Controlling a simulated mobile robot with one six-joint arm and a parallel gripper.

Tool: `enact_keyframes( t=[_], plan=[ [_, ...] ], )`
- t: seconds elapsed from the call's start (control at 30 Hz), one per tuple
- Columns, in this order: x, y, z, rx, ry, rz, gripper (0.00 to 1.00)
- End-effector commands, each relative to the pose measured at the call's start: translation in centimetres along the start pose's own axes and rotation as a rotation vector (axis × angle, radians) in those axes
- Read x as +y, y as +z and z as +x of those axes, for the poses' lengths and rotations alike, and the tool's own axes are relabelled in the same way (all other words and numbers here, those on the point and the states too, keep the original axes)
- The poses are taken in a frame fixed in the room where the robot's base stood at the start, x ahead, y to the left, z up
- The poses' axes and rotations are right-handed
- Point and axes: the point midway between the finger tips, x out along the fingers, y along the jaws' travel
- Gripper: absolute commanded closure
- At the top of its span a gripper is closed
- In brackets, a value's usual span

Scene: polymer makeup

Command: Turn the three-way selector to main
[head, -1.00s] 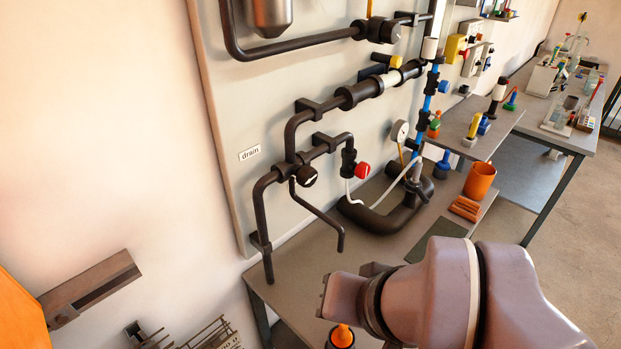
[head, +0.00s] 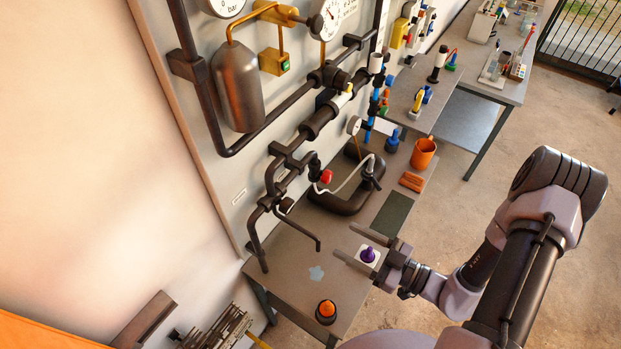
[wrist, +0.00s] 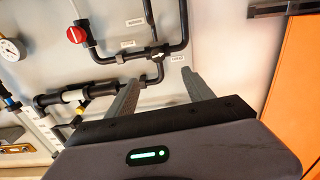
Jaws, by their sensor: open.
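The three-way selector is a small dark round knob (head: 281,189) at the junction of the black pipes on the panel's lower left. In the wrist view the selector (wrist: 157,53) shows a white pointer, with small white labels around it too blurred to read. My gripper (head: 346,242) is open and empty, its two fingers spread toward the panel, apart from the selector. In the wrist view the gripper fingers (wrist: 159,80) stand to either side below the selector.
A red-handled valve (head: 326,177) sits beside the selector; it also shows in the wrist view (wrist: 77,34). A purple-topped item (head: 368,254) appears under my gripper. An orange-topped bottle (head: 326,311) stands near the bench's front end. An orange mug (head: 424,154) is farther back.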

Motion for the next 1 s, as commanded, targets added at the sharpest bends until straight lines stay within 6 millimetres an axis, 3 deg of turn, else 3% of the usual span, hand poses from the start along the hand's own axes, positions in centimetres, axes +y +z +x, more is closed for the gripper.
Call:
enact_keyframes(
  t=[0.17, 0.7, 0.83, 1.0],
  plan=[
    [0.1, 0.5, 1.3, 0.004, 0.027, 0.072, 0.39],
    [0.2, 0.3, 14.6, 0.004, 0.020, 0.062, 0.39],
    [0.4, 0.4, 16.4, 0.003, 0.022, 0.062, 0.39],
    [0.4, 0.5, 17.3, 0.003, 0.024, 0.062, 0.39]
  ],
)
